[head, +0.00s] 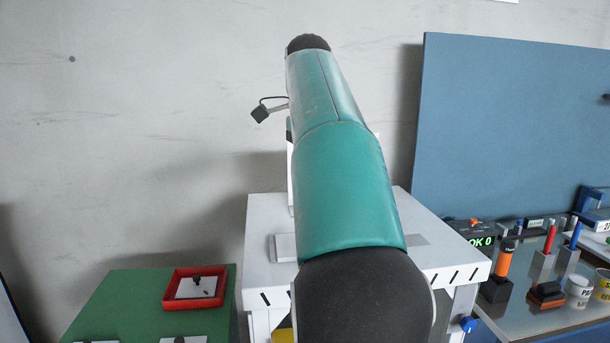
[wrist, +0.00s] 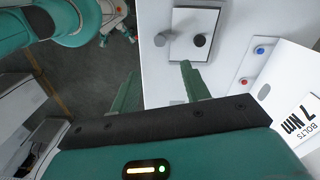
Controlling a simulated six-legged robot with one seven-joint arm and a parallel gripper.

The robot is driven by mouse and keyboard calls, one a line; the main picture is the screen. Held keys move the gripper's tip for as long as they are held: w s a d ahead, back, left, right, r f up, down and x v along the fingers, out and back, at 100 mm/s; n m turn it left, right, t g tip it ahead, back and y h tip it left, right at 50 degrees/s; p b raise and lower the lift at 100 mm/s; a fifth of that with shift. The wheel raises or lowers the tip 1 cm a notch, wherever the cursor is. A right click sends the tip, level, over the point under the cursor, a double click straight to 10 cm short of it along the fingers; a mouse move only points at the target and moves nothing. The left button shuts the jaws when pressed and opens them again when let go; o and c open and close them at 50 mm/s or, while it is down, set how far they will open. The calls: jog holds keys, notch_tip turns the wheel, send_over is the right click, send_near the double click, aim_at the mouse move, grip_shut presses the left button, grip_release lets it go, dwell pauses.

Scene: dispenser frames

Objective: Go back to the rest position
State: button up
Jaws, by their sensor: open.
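My gripper (wrist: 160,82) shows in the wrist view with its two green fingers spread apart and nothing between them. The fingers point toward the edge of a white top, where a pale plate (wrist: 184,22) carries a dark round knob (wrist: 199,40). The fingertips appear just short of the plate; I cannot tell their height above it. In the head view my teal arm reaches away over a white cabinet (head: 262,215) and hides the gripper and much of the cabinet top.
A red tray (head: 170,301) sits on a green table (head: 120,295) at left. A blue panel (head: 510,130) stands at right behind a bench holding an orange-handled tool (head: 503,262), pens and cups. The wrist view shows red and blue buttons and a "BOLTS 7 Nm" sign (wrist: 300,115).

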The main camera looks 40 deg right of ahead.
jog(key=s+a+f+n+t, duration=0.1)
jog(key=a+f+n+t, duration=0.1)
jog(key=a+f+n, duration=0.5)
jog(key=s+a+f+n+t, duration=0.15)
jog(key=a+f+n, duration=0.3)
jog(key=a, duration=0.45)
jog(key=s+a+f+n+t, duration=0.1)
jog(key=s+a+f+n, duration=0.3)
jog(key=f, duration=0.3)
jog(key=s+a+f+n+t, duration=0.1)
jog(key=s+a+f+n, duration=0.3)
jog(key=a+f+n, duration=0.2)
jog(key=shift+a+f, duration=0.5)
jog(key=shift+f, duration=0.45)
jog(key=shift+n, duration=0.25)
